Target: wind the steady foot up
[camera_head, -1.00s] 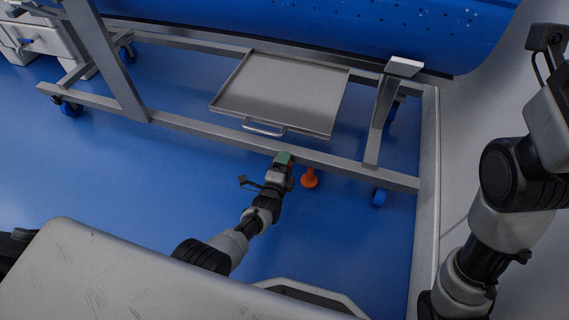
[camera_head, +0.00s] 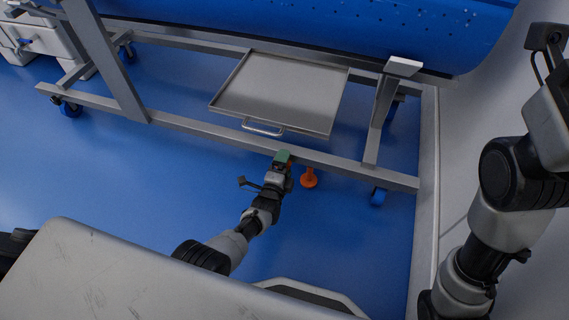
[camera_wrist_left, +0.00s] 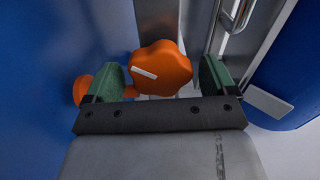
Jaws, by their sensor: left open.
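The orange steady foot (camera_head: 309,179) hangs at the lower front rail of the carrier, its round pad low near the blue floor. In the left wrist view its lobed orange knob (camera_wrist_left: 160,69) with a white mark shows between the green fingers. The orange pad (camera_wrist_left: 82,90) shows partly behind the left finger. My left gripper (camera_head: 283,157) is at the rail, just left of the foot in the head view. In the left wrist view the gripper (camera_wrist_left: 162,78) is open, with gaps on both sides of the knob. My right arm is at the right; its gripper is out of view.
The grey carrier frame (camera_head: 225,133) stands on blue casters (camera_head: 378,197) and holds a blue tub (camera_head: 350,25). A metal tray with a handle (camera_head: 263,128) sits above my left gripper. A pale wall (camera_head: 455,170) is at the right. Blue floor is clear at left.

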